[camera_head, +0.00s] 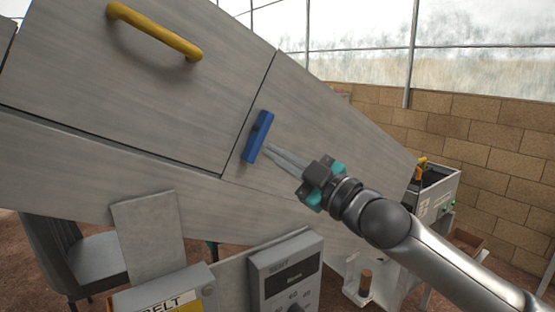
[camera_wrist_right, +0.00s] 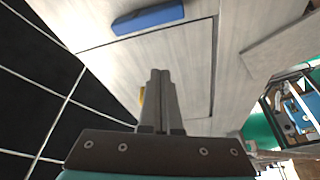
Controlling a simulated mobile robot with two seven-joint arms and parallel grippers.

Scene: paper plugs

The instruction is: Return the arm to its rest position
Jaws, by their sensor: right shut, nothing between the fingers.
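My right arm reaches in from the lower right in the head view. Its gripper (camera_head: 270,154) is shut and empty, with the fingertips close to a blue handle (camera_head: 257,137) on a grey panel. In the right wrist view the shut fingers (camera_wrist_right: 160,78) point toward the blue handle (camera_wrist_right: 148,17), and a strip of panel shows between them. I cannot tell the exact gap. My left gripper is in neither view.
A yellow handle (camera_head: 153,31) is on the grey panel (camera_head: 60,70) at upper left. A control box with a dial (camera_head: 286,276) stands below. A grey chair (camera_head: 92,262) is at lower left. A machine box (camera_head: 436,198) stands at right before a block wall (camera_head: 480,130).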

